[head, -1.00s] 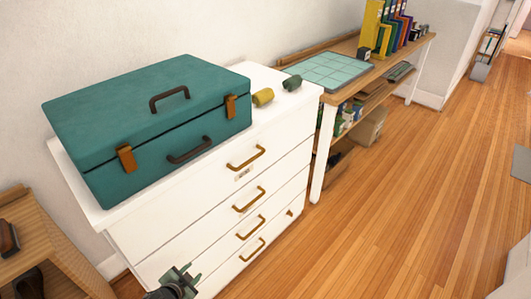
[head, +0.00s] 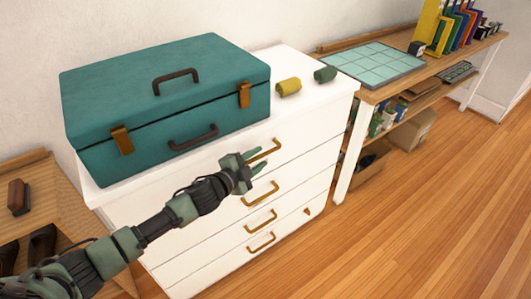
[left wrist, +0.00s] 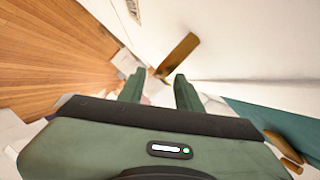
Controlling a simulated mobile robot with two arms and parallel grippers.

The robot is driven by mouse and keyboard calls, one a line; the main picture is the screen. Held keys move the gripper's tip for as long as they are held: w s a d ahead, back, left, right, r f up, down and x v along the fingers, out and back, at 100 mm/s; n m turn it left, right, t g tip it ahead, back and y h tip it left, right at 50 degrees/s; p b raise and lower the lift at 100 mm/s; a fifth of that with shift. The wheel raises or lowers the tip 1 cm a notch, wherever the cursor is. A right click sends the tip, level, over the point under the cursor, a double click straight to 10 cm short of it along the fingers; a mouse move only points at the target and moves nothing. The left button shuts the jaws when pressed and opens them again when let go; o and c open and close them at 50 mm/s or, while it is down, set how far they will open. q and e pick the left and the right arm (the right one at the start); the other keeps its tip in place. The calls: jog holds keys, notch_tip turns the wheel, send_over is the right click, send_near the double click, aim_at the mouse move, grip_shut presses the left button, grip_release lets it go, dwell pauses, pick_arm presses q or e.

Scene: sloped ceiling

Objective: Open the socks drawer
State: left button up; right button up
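A white chest of drawers (head: 190,251) stands against the wall with several drawers, each with a brass-coloured pull. The top drawer's handle (head: 264,151) also shows in the left wrist view (left wrist: 178,58). A small label (left wrist: 133,10) shows near it, too small to read, so I cannot tell which drawer is for socks. All drawers look closed. My left gripper (head: 260,161) is in front of the top drawer, close to its handle. In the left wrist view its two green fingers (left wrist: 159,88) are apart with nothing between them; the handle lies just beyond the tips. My right gripper is not in view.
A teal suitcase (head: 160,95) lies on the chest, with a yellow roll (head: 288,87) and a green roll (head: 325,74) beside it. A wooden shelf table (head: 385,92) stands at right, and a wooden shoe rack (head: 70,205) at left. The floor (head: 420,215) is clear at right.

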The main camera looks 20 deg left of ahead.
aim_at(261, 157)
pick_arm(q)
jog(key=shift+x, duration=2)
jog(key=shift+f, duration=0.15)
grip_shut()
